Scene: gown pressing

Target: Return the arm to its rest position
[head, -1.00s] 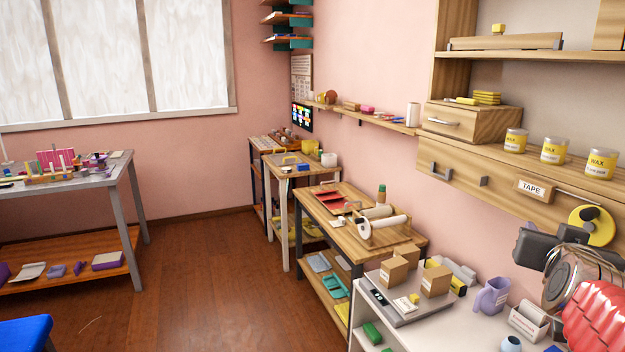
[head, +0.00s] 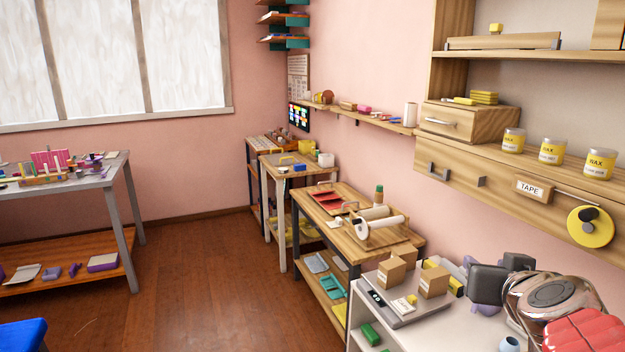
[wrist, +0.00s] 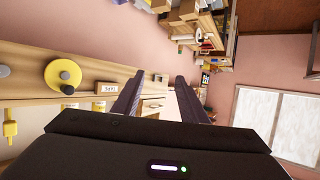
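My gripper (head: 502,272) is at the lower right of the head view, above the white counter by the right wall. Its dark fingers stand apart. In the wrist view the two fingers (wrist: 157,98) are spread, with only the distant wooden shelf and drawer showing between them, so it is open and empty. My silver and red arm links fill the lower right corner of the head view. The gripper hides part of a purple jug on the counter.
Below and left of the gripper, a scale (head: 402,308) holds cardboard boxes (head: 391,271). A tape dispenser (head: 590,227) and wax tins (head: 552,151) line the wooden shelving at right. A wooden bench (head: 340,235) stands beyond. The floor (head: 190,290) at left is open.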

